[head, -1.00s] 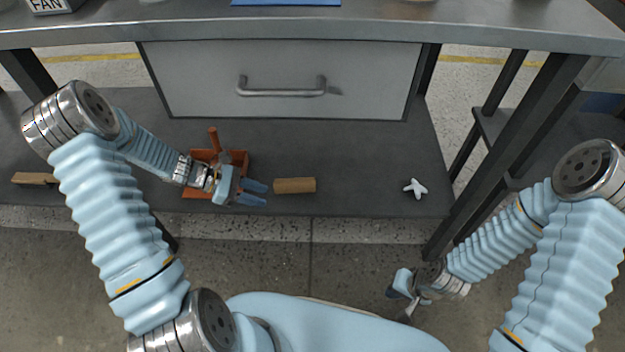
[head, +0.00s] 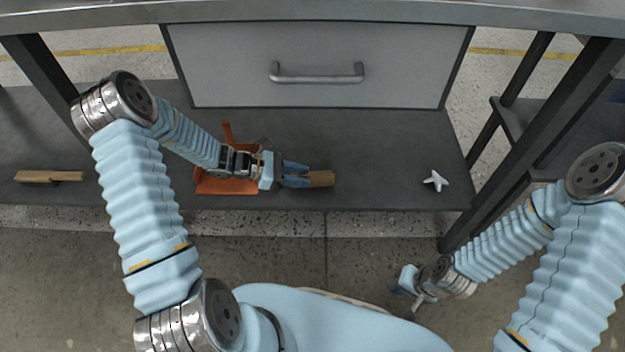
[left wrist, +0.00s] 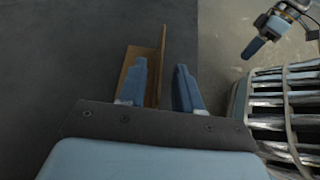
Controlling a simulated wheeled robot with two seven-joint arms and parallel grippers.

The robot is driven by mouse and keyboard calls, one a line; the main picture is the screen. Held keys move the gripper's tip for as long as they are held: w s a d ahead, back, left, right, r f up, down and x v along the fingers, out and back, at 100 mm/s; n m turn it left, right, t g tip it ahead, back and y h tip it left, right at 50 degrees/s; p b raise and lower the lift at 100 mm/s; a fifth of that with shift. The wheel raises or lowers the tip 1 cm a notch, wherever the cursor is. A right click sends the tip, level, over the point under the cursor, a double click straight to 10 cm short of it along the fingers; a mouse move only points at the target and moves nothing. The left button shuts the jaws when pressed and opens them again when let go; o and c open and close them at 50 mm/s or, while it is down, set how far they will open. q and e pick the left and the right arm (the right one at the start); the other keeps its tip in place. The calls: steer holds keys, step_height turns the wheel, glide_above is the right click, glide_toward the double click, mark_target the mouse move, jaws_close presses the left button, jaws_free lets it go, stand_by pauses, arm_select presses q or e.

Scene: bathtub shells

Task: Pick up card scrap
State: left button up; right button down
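The card scrap (head: 322,178) is a small brown folded piece near the front edge of the dark shelf. In the left wrist view the card scrap (left wrist: 161,45) shows a thin upright wall and a flat part to its left. My left gripper (head: 303,174) is at the scrap, fingers pointing right in the head view. In the left wrist view my left gripper (left wrist: 160,80) is open, with the upright wall between its fingers and visible gaps. My right gripper (head: 412,286) is low in front of the shelf, away from the scrap; its opening is unclear.
An orange tray-like item (head: 228,187) with an upright handle lies under my left wrist. A white star shape (head: 435,181) lies to the right and a brown block (head: 48,176) far left. A grey drawer (head: 318,65) hangs above the shelf (head: 380,150).

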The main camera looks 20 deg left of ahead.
arm_select(q)
steer(key=shift+w+d+f, duration=0.2)
steer(key=shift+d+f, duration=0.05)
steer(key=shift+d, duration=0.3)
jaws_close()
